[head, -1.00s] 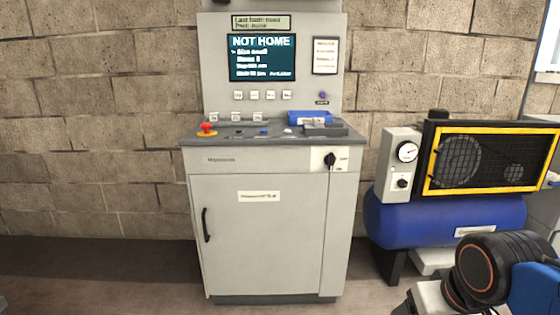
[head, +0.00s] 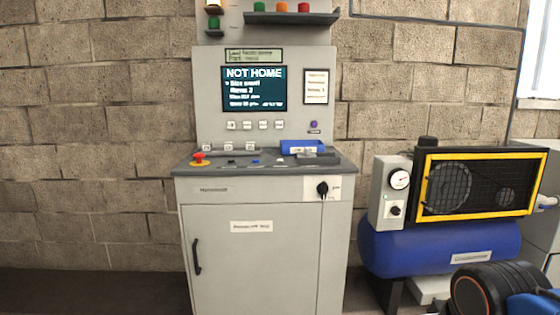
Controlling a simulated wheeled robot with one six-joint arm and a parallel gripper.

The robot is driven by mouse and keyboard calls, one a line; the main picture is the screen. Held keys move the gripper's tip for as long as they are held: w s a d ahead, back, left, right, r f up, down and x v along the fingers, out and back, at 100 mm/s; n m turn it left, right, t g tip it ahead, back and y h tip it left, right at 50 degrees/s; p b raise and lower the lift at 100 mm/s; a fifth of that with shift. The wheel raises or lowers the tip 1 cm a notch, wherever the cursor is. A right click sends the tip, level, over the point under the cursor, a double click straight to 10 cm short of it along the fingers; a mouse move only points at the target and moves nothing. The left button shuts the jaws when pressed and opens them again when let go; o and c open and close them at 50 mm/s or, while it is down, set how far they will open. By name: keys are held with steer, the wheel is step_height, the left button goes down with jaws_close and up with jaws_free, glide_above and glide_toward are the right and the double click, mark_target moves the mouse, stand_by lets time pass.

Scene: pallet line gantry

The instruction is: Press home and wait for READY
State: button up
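A grey control cabinet (head: 250,252) stands against the block wall in the middle of the head view. Its screen (head: 254,88) reads "NOT HOME" above smaller, blurred lines. A row of small labelled buttons (head: 256,125) sits under the screen, with a purple button (head: 314,125) to their right. The sloped desk carries a red emergency stop (head: 199,157) on a yellow base, and small dark, blue and white buttons (head: 254,161). Which one is home cannot be read. Part of my arm shows at the lower right, well away from the panel. My gripper is not in view.
A black rotary switch (head: 322,188) is on the cabinet front. A blue compressor (head: 440,245) with a yellow-framed guard stands to the right. A shelf (head: 292,18) with coloured items is above. Floor to the left is clear.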

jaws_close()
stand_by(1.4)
